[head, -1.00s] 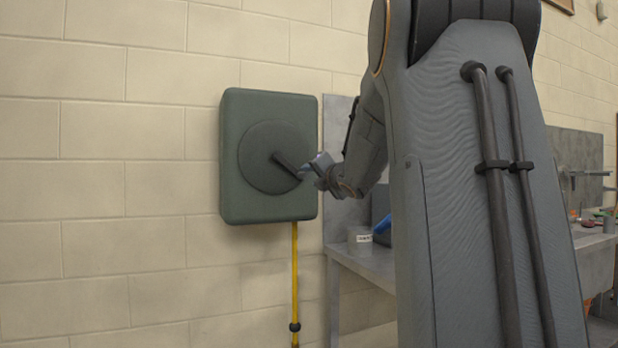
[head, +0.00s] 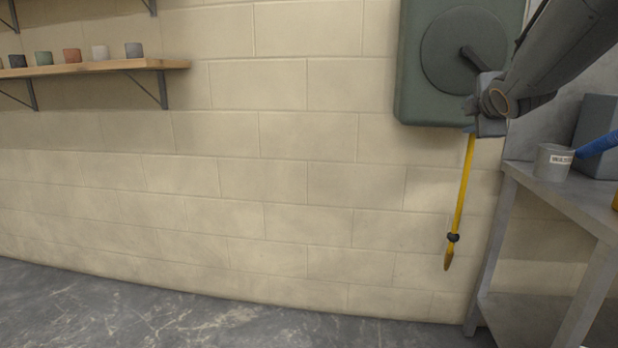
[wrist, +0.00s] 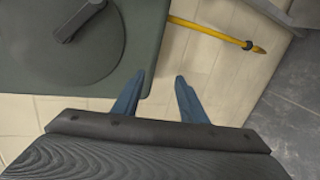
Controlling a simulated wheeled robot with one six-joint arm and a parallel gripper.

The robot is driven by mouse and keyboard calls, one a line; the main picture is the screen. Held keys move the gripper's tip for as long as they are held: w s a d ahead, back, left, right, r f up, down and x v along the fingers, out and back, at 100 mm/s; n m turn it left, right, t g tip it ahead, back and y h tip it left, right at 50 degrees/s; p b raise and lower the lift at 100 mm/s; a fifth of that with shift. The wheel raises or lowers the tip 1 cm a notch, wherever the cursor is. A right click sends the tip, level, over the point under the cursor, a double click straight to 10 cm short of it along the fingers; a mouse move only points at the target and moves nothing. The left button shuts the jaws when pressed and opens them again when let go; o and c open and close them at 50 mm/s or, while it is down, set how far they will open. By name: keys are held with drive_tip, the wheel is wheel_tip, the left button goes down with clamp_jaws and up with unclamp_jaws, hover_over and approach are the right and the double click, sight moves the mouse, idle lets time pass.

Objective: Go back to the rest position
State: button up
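My gripper (wrist: 158,88) shows in the wrist view as two blue fingers. They stand apart with nothing between them, and pale wall blocks show through the gap. In the head view my gripper (head: 472,116) is at the lower edge of the green wall box, partly hidden by my wrist. The green box (head: 412,84) has a round disc with a dark crank handle (head: 474,59). The box also fills the upper left of the wrist view (wrist: 140,40). I cannot tell if the gripper touches the box.
A grey bench (head: 575,200) at the right holds a labelled tub (head: 553,162) and a blue item. A wooden shelf (head: 130,65) with several cups is at upper left. The floor (head: 150,310) in front is clear.

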drive_tip(key=s+a+f+m+g+y, duration=0.1)
drive_tip(key=s+a+f+m+g, duration=0.25)
drive_tip(key=s+a+f, duration=0.35)
drive_tip(key=s+a+f+m+g+y, duration=0.15)
drive_tip(key=s+a+f+m, duration=0.25)
drive_tip(key=a+f, duration=0.45)
drive_tip(key=s+a+f+m+g, duration=0.25)
drive_tip(key=s+a+f, duration=0.2)
drive_tip(key=s, duration=0.35)
drive_tip(key=s+a+f+m+g, duration=0.1)
drive_tip(key=s+a+f+g, duration=0.2)
drive_tip(key=s+a, duration=0.4)
drive_tip(key=s+a+f+m+g+y, duration=0.1)
drive_tip(key=s+a+f+m+g, duration=0.1)
drive_tip(key=s, duration=0.5)
drive_tip(key=s+a+f+m+g+y, duration=0.1)
drive_tip(key=s+a+g, duration=0.1)
drive_tip(key=s, duration=0.4)
drive_tip(key=d+r+m+h+p, duration=0.1)
drive_tip(key=d+r+p, duration=0.6)
drive_tip(key=p, duration=0.9)
drive_tip(key=shift+d+r+m, duration=0.4)
drive_tip(key=shift+d+m, duration=0.3)
drive_tip(key=shift+d, duration=0.35)
drive_tip(key=shift+t, duration=0.25)
